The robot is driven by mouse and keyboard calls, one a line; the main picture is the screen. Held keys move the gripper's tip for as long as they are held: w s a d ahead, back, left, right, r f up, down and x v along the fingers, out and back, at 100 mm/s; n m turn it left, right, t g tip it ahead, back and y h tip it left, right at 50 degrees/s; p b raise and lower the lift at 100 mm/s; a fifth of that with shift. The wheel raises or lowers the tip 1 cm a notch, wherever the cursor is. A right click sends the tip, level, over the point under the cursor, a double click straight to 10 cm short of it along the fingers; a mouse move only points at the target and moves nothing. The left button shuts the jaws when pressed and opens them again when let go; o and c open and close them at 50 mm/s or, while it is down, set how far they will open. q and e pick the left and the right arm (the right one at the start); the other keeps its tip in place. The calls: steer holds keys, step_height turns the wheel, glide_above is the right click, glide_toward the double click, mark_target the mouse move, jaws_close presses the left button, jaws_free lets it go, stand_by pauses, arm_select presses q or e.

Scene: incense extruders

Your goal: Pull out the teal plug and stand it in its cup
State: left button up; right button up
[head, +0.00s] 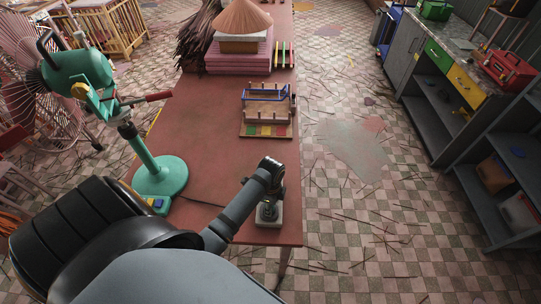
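No teal plug or cup can be made out for certain. A teal-green extruder (80,65) stands on a round green base (160,175) at the table's left. My arm comes in from the lower left, and I take it as the left one. Its gripper (268,208) points down at a small grey box (268,221) near the table's front right edge. The gripper looks dark and small. Its fingers and anything between them cannot be made out. My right gripper is not in view.
The red-brown table (205,125) is clear in the middle. A wooden rack (267,115) with a blue bar and coloured squares stands beyond the arm. A fan (35,95) stands left.

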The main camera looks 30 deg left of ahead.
arm_select(q)
steer(key=shift+f, duration=0.2)
steer(key=o, duration=1.2)
steer(key=shift+o, duration=0.2)
steer(key=shift+r, duration=0.1)
step_height(320, 180, up, 12)
